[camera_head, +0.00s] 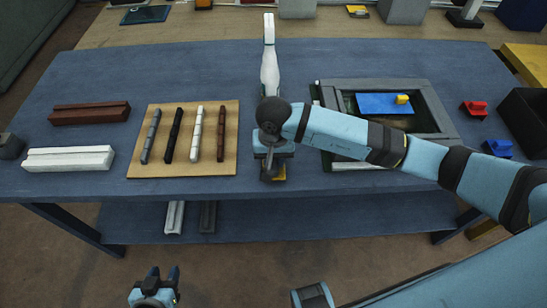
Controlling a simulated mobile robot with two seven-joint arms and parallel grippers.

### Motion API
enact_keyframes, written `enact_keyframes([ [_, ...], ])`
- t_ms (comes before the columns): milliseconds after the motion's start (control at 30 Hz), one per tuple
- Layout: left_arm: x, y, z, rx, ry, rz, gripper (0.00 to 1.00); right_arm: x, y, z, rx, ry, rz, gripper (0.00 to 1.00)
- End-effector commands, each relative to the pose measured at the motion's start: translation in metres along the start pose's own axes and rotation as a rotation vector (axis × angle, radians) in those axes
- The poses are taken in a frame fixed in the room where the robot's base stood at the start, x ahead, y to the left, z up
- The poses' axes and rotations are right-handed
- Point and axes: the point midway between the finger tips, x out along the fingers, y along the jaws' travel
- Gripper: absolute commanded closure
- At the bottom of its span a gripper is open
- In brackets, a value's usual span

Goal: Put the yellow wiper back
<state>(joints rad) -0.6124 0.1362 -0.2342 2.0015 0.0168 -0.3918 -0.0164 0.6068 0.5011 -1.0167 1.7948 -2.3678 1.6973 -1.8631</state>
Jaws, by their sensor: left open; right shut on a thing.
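The yellow wiper (280,179) shows as a small yellow patch under my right gripper (270,173), at the table's front edge. The gripper is shut on it and points down. The gripper and wrist hide most of the wiper, and I cannot tell whether it touches the table. My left gripper (163,274) is open and empty, low in front of the table.
The blue table (330,60) bears a white bottle (269,68), a board with several sticks (230,112), and a grey frame (437,105) holding a blue panel (375,103) with a yellow block (403,99). Red (475,108) and blue (498,147) pieces lie right, beside a black bin (525,120).

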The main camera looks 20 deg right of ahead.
Motion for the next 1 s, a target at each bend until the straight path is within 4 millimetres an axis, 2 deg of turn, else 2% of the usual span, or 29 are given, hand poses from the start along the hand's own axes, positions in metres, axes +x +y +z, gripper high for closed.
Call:
enact_keyframes([
  [400, 0.003, 0.000, 0.006, -0.001, -0.003, 0.001, 0.57, 0.010, 0.000, 0.000, -0.001, 0.002, -0.001, 1.00],
  [433, 0.003, 0.000, 0.005, -0.002, -0.005, 0.001, 0.57, 0.010, 0.000, 0.000, -0.001, 0.001, 0.000, 0.73],
  [533, 0.002, 0.000, 0.004, -0.002, -0.006, 0.002, 0.57, 0.008, 0.000, 0.000, -0.001, 0.001, -0.001, 0.50],
  [833, 0.000, 0.001, 0.001, -0.002, -0.002, 0.002, 0.57, 0.007, 0.000, 0.000, 0.000, 0.001, -0.001, 0.50],
  [1000, 0.000, 0.000, 0.000, 0.000, 0.003, 0.001, 0.57, -0.008, 0.000, -0.001, -0.001, 0.005, -0.002, 0.50],
])
